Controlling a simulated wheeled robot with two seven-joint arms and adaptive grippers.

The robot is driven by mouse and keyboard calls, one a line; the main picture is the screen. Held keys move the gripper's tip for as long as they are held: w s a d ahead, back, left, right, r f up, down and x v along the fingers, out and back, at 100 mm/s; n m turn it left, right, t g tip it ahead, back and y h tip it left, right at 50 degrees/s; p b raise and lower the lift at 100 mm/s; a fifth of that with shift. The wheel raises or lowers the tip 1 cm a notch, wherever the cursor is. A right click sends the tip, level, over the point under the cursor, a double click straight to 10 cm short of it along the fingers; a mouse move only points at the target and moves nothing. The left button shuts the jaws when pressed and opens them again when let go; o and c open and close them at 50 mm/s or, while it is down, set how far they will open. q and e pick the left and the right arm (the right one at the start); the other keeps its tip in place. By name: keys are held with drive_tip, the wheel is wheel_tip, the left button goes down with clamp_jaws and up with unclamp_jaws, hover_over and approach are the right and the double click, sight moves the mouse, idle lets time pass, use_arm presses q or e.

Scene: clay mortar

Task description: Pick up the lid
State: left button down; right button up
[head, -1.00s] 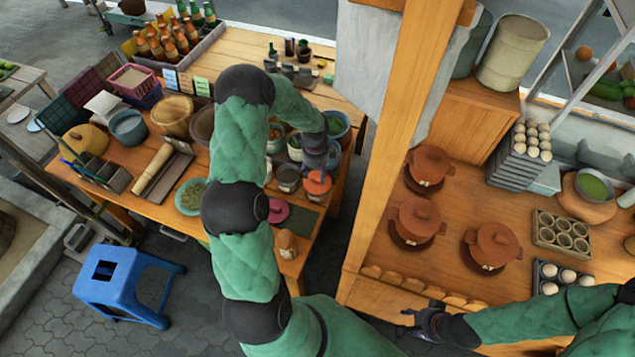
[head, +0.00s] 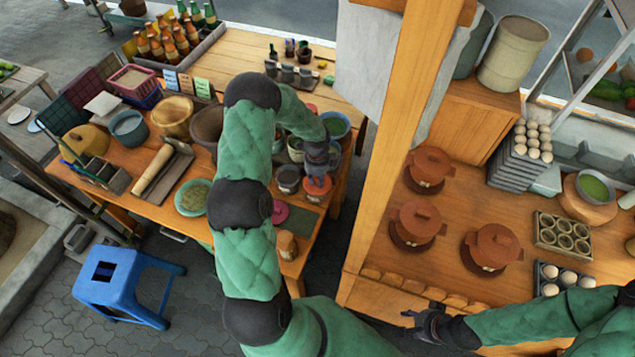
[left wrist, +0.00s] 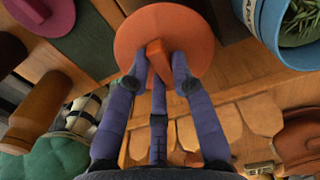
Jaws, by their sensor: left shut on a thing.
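The round orange lid (head: 318,190) is at the right end of the left stall table in the head view. The left wrist view shows it large at the top as an orange disc (left wrist: 190,25) with a raised bar handle. My left gripper (head: 317,172) is over it, and its fingers (left wrist: 160,65) are shut on the handle from both sides. The gripper hides part of the lid in the head view. I cannot tell whether the lid rests on something or is lifted. My right gripper (head: 418,322) is empty, with fingers spread, by the right counter's front edge.
Close around the lid stand a dark pot (head: 288,178), a magenta lid (head: 280,212) and a green-filled bowl (head: 336,124). A wooden post (head: 400,130) rises to the right. Several lidded clay pots (head: 418,220) stand on the right counter. A blue stool (head: 120,280) is at the lower left.

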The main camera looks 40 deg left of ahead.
use_arm(q)
drive_tip(key=shift+r, duration=0.15)
drive_tip(key=shift+r, duration=0.65)
drive_tip(key=s+d+r, duration=0.7)
drive_tip(key=s+r, duration=0.4)
drive_tip(key=s, duration=0.1)
drive_tip(key=b, duration=1)
hover_over(317, 180)
wheel_tip(317, 180, down, 5)
drive_tip(key=shift+r, duration=0.1)
drive_tip(key=shift+f+b, duration=1.7)
drive_tip(key=shift+f, duration=0.5)
drive_tip(key=shift+f+b, duration=0.4)
drive_tip(key=shift+f, duration=0.6)
drive_tip(key=shift+d+p, duration=0.1)
drive_tip(key=shift+p, duration=0.3)
